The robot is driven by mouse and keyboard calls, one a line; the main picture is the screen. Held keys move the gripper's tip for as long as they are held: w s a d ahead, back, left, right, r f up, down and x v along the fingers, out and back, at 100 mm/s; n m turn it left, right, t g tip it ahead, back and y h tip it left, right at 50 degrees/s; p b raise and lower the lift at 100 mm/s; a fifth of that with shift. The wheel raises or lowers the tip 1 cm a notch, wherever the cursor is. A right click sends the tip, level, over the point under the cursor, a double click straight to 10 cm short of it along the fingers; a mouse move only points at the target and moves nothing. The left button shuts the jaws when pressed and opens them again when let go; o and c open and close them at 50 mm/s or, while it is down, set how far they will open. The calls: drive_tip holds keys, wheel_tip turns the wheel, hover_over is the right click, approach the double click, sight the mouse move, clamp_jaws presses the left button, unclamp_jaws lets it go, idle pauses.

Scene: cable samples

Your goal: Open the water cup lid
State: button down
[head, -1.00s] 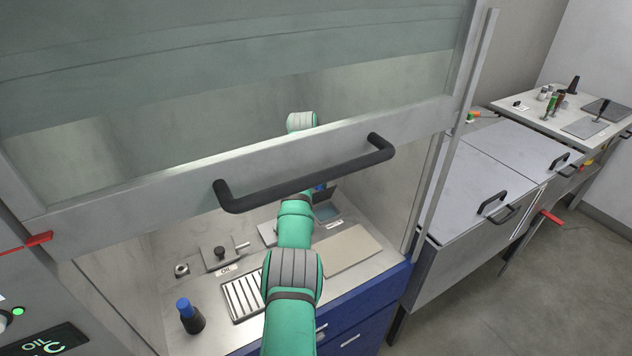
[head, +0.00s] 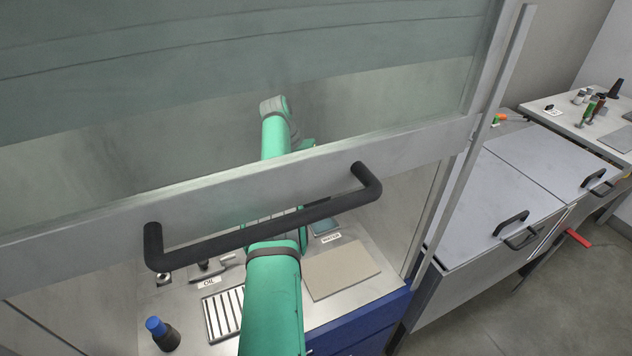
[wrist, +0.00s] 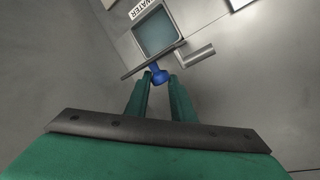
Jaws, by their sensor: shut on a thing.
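The water cup shows in the wrist view (wrist: 157,34) as a square basin of teal water beside a WATER label (wrist: 143,8). Its lid (wrist: 140,68) appears as a thin, dark plate, nearly edge-on along the basin's near side, so it looks raised off the opening. A blue knob (wrist: 159,75) sits against the lid. My gripper (wrist: 160,83) is shut on the blue knob, with a green finger on either side. In the head view part of the water (head: 326,226) shows right of my arm; the gripper itself is hidden there.
The hood sash with its black handle (head: 265,235) crosses above the bench, with my arm reaching in below it. An OIL label (head: 209,282), a slotted rack (head: 226,313), a blue-capped bottle (head: 163,335) and a bare beige board (head: 340,270) are around my arm.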

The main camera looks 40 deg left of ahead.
drive_tip(key=shift+s+a+f, duration=0.1)
drive_tip(key=shift+s+f, duration=0.3)
drive_tip(key=shift+f, duration=0.1)
drive_tip(key=c, duration=1.5)
unclamp_jaws()
drive_tip(key=shift+s+a, duration=0.15)
drive_tip(key=shift+r, duration=0.15)
drive_tip(key=shift+w+r, duration=0.2)
drive_tip(key=shift+w, duration=0.15)
